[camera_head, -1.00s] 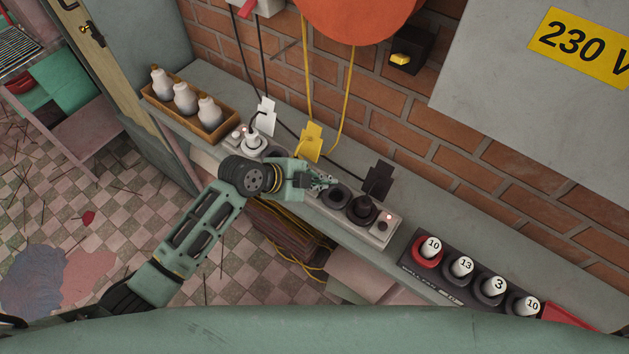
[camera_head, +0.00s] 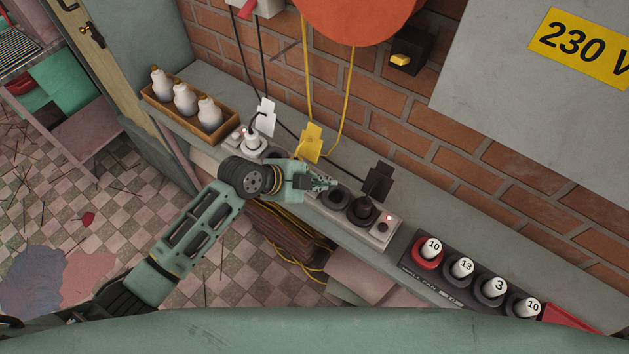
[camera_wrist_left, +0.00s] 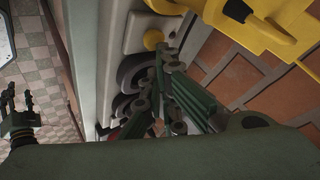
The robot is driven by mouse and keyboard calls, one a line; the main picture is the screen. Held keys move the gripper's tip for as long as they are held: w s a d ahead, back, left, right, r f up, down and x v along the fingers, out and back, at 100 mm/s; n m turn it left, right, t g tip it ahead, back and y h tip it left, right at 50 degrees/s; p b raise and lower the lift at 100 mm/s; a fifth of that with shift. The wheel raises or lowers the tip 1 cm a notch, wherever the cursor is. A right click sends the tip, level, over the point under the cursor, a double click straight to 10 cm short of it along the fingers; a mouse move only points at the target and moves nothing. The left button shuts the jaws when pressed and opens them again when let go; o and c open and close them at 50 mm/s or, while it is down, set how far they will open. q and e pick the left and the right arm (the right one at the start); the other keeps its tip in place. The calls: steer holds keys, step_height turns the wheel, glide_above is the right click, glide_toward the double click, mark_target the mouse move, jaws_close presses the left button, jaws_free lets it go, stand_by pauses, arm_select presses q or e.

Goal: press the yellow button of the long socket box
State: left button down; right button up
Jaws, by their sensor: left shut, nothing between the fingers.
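The long socket box (camera_head: 393,228) is a pale strip with dark round sockets and lit red lamps, lying along the grey shelf. Its yellow button (camera_wrist_left: 153,39) shows in the left wrist view, beyond my fingertips and apart from them; in the head view my gripper appears to hide it. My left gripper (camera_head: 331,184) is over the middle of the box, shut and empty. In the left wrist view its green fingers (camera_wrist_left: 165,65) point toward the button side, over dark sockets. A dark gripper, apparently my right one (camera_wrist_left: 18,98), stands at the left of that view with its fingers apart.
A tray of bottles (camera_head: 224,131) is left; numbered knobs (camera_head: 462,267) are right. The brick wall is behind.

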arm_select(q)
steer(key=shift+r, duration=0.1)
step_height(320, 180, up, 6)
steer(key=p, duration=0.4)
steer(key=shift+p, duration=0.4)
